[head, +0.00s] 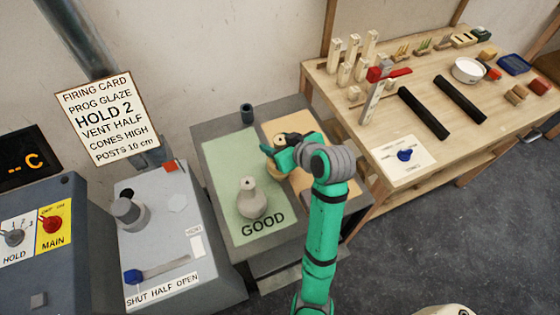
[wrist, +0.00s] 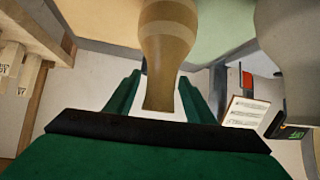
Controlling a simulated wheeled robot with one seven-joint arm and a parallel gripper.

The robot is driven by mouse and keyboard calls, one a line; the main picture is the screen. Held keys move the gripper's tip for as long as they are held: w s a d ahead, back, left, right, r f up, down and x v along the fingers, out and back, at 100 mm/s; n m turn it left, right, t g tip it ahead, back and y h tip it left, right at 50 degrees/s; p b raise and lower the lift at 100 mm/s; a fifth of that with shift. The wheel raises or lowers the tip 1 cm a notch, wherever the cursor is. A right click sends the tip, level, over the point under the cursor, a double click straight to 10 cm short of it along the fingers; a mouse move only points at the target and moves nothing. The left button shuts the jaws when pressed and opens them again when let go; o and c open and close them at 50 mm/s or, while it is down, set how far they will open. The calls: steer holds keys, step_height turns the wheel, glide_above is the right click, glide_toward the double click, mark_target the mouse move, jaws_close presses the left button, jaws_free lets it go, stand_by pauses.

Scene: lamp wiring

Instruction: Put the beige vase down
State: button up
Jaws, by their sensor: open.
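The beige vase (wrist: 168,55) is tan with a paler band. In the wrist view its neck lies between the two fingers of my gripper (wrist: 160,97), with a gap on each side. Its other end is cut off at the top of that view. In the head view my gripper (head: 270,152) is over the inner edge of the green mat (head: 222,160), and my arm hides most of the beige vase. My gripper is open. I cannot tell whether the vase's foot rests flat on the surface.
A pale grey vase (head: 252,202) stands on the green mat marked GOOD, close to my gripper; it also shows in the wrist view (wrist: 286,45). A tan mat (head: 313,128) lies to the right. A dark cup (head: 246,113) stands at the back. A wooden workbench (head: 345,100) stands right.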

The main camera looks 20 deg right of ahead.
steer(key=shift+x, duration=1.05)
jaws_close()
steer(key=shift+r, duration=0.1)
